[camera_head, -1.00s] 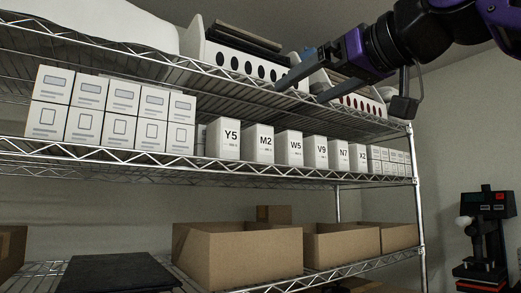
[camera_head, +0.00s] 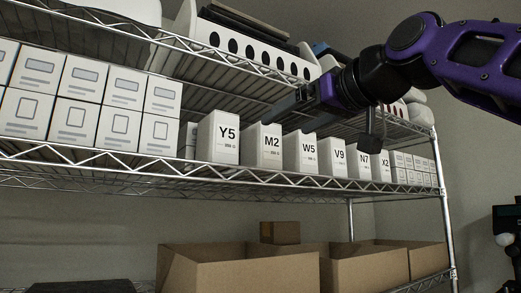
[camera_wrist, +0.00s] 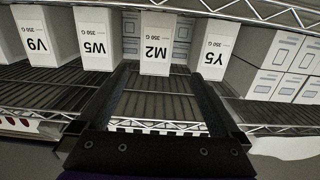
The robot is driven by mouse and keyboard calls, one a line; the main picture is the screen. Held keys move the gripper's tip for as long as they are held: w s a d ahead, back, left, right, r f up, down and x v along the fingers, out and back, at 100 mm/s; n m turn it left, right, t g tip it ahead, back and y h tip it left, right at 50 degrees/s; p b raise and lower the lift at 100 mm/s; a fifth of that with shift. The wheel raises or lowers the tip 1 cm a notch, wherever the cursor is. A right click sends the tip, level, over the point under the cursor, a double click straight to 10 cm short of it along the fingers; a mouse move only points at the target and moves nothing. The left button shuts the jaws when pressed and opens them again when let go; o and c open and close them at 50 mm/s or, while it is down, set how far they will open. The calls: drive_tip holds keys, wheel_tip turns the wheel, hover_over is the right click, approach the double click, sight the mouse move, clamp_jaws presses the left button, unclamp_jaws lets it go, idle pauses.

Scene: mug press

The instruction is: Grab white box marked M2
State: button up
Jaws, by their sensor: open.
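The white box marked M2 (camera_head: 266,147) stands upright on the middle wire shelf, between the Y5 box (camera_head: 219,138) and the W5 box (camera_head: 301,152). In the wrist view, which is upside down, the M2 box (camera_wrist: 156,48) sits centred ahead of my fingers. My gripper (camera_wrist: 165,72) is open and empty, its two dark fingers pointing toward the M2 box, one towards each side. In the head view my gripper (camera_head: 272,118) reaches in from the right, just above the row of boxes. Contact with the box is not visible.
More marked boxes, V9 (camera_head: 333,158), N7 and X2, stand to the right. Stacked white cartons (camera_head: 120,105) fill the left. The upper shelf edge (camera_head: 240,56) runs above the row. Open cardboard boxes (camera_head: 240,268) are on the shelf below. A metal post (camera_head: 446,225) stands at right.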

sight(269, 134)
drive_tip(key=p+x, duration=0.1)
drive_tip(key=x, duration=0.6)
drive_tip(key=shift+r+p, duration=0.1)
drive_tip(key=shift+p, duration=0.2)
drive_tip(key=shift+w+a+r+p, duration=0.15)
drive_tip(key=shift+w+a+p, duration=0.15)
drive_tip(key=shift+w+p, duration=0.35)
drive_tip(key=shift+w+a+r+p, duration=0.15)
drive_tip(key=shift+w+a+p, duration=0.2)
drive_tip(key=shift+w, duration=0.45)
drive_tip(key=shift+p+x, duration=0.5)
drive_tip(key=shift+x, duration=0.65)
drive_tip(key=shift+d+f, duration=0.1)
drive_tip(key=shift+f, duration=0.05)
clamp_jaws()
